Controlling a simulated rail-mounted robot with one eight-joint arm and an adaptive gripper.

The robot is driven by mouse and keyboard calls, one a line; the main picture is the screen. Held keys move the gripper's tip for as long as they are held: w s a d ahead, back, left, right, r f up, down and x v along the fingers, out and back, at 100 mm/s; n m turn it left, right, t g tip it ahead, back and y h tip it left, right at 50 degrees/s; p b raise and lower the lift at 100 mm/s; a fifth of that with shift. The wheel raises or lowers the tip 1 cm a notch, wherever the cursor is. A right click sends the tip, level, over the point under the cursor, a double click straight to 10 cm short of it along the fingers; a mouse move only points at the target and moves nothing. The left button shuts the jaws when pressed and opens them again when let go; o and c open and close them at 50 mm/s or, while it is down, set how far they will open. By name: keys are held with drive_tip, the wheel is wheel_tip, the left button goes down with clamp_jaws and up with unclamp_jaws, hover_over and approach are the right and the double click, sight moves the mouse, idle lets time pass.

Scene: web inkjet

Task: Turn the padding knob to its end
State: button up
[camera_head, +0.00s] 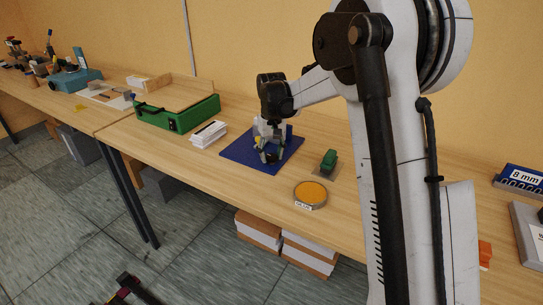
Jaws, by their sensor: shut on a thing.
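My gripper (270,156) is low over the blue mat (238,153) on the bench, its fingers pointing down. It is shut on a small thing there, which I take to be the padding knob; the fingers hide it. A grey and white device with a yellowish part (257,142) shows just behind and beside the fingers. How far the knob is turned cannot be seen from here.
A green tray (180,117) and a stack of white cards (209,134) lie left of the mat. A green-handled tool (328,161) and a round orange tin (310,194) are to the right. A blue "8 mm" holder (520,181) stands far right. The bench's front edge is close.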

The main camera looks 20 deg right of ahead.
sight(271, 156)
drive_tip(key=m, duration=0.4)
drive_tip(key=shift+m, duration=0.3)
drive_tip(key=m, duration=0.3)
drive_tip(key=shift+m+b, duration=0.4)
drive_tip(key=m, duration=0.4)
drive_tip(key=shift+m, duration=2.1)
drive_tip(key=o, duration=1.1)
drive_tip(key=shift+o, duration=0.2)
wheel_tip(271, 156, up, 12)
